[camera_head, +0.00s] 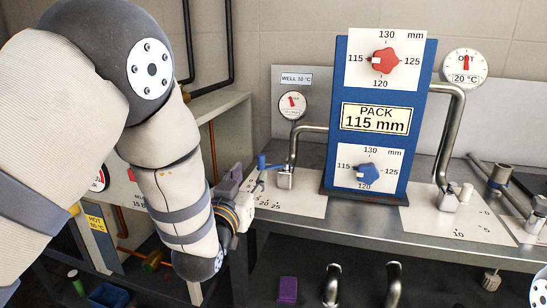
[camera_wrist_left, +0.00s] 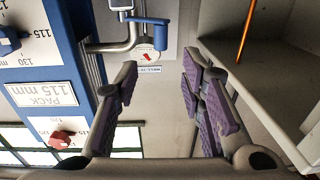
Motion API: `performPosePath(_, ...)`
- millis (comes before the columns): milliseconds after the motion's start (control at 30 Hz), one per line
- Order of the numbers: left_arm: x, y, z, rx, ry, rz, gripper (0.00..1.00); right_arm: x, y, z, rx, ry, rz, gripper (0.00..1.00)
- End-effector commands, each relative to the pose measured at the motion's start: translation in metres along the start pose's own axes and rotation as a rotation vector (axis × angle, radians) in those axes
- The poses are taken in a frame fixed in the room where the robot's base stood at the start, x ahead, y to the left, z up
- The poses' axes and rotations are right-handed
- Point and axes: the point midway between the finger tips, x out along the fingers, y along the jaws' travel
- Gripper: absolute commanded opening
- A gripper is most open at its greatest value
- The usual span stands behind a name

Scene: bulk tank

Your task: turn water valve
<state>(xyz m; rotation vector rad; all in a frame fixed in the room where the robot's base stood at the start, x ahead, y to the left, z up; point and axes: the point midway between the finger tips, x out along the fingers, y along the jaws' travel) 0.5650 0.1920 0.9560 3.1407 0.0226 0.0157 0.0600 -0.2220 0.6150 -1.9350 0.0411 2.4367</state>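The water valve has a blue lever handle (camera_head: 264,163) at the foot of the left bent pipe, above a white scale plate marked 20 and 25. In the left wrist view the blue lever (camera_wrist_left: 148,20) shows at the top, beyond the fingertips. My left gripper (camera_head: 236,180) is just left of the lever in the head view, partly hidden by its own wrist. In the left wrist view its purple-padded fingers (camera_wrist_left: 160,88) are spread apart with nothing between them. I see a gap between fingers and lever. My right gripper is not in view.
A blue panel (camera_head: 376,190) with a red knob (camera_head: 383,61), a blue knob (camera_head: 368,174) and a "PACK 115 mm" sign stands right of the valve. A small gauge (camera_head: 292,105) sits above the left pipe. An open cabinet (camera_wrist_left: 275,60) edges the right of the wrist view.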

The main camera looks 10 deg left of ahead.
Motion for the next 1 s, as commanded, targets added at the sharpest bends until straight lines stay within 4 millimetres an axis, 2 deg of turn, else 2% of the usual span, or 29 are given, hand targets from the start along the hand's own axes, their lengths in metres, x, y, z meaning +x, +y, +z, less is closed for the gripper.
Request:
performPosePath(200, 0.055, 0.0, 0.01, 0.0, -0.011, 0.0, 0.36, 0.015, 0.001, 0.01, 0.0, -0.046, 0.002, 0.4)
performPosePath(400, 0.095, -0.001, 0.01, 0.0, -0.012, 0.0, 0.36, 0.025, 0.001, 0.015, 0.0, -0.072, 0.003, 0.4)
performPosePath(533, 0.107, -0.001, 0.008, 0.0, -0.011, 0.0, 0.36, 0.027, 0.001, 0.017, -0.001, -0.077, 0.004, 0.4)
performPosePath(800, 0.109, -0.001, 0.005, 0.0, -0.009, -0.001, 0.36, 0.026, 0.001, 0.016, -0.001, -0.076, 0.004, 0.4)
performPosePath(967, 0.109, -0.001, 0.005, 0.0, -0.009, 0.0, 0.0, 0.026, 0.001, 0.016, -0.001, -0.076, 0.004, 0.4)
performPosePath(1000, 0.109, -0.001, 0.005, 0.0, -0.01, 0.0, 0.0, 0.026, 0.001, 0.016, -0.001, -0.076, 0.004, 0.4)
